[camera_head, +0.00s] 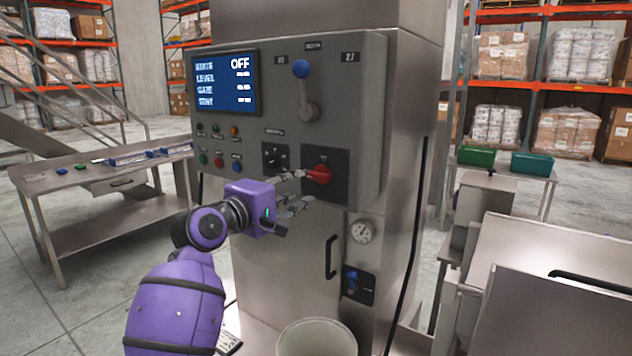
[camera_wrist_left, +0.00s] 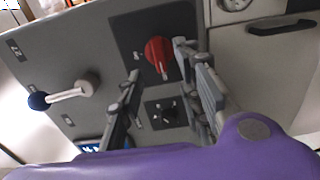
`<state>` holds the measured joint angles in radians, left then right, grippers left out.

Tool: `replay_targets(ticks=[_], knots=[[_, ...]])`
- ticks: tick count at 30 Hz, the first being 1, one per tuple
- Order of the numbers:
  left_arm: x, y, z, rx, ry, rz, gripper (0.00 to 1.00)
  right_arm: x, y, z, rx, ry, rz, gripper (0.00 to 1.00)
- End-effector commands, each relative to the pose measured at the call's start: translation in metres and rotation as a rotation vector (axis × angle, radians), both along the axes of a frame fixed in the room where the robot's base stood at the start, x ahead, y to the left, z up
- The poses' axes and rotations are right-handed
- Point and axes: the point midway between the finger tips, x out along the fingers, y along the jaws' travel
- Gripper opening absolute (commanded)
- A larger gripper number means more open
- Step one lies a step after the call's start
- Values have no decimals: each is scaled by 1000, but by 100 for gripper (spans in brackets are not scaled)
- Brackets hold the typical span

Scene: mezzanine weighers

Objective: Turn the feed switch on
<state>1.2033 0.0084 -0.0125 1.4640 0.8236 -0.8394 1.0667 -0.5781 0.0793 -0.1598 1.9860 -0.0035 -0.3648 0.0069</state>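The grey control panel (camera_head: 345,115) carries a red rotary knob (camera_head: 319,174) on a dark plate and a smaller black selector (camera_head: 272,157) to its left. I cannot read which label names the feed switch. The display (camera_head: 224,84) shows OFF on its top line. My left gripper (camera_head: 298,190) is open and empty in front of the panel, close to the red knob. In the left wrist view the red knob (camera_wrist_left: 158,54) and black selector (camera_wrist_left: 169,116) show between its spread fingers (camera_wrist_left: 163,92); contact cannot be told. My right gripper is out of view.
A blue-ended lever (camera_head: 304,85) sits above the knob. Below are a gauge (camera_head: 363,231), a door handle (camera_head: 330,257), a blue valve (camera_head: 352,283) and a pale bucket (camera_head: 318,338). A steel table (camera_head: 100,225) stands left, steel bins (camera_head: 560,270) right.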

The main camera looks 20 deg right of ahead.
Motion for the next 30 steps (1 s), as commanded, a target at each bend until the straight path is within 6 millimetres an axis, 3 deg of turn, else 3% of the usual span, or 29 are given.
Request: replay_targets(ticks=[12, 24, 30], knots=[[37, -48, -1, 3, -2, 0, 33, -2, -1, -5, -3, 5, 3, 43], [42, -54, 0, 2, -5, 2, 33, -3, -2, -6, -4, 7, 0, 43], [42, -54, 0, 3, -5, 2, 8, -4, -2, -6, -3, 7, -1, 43]])
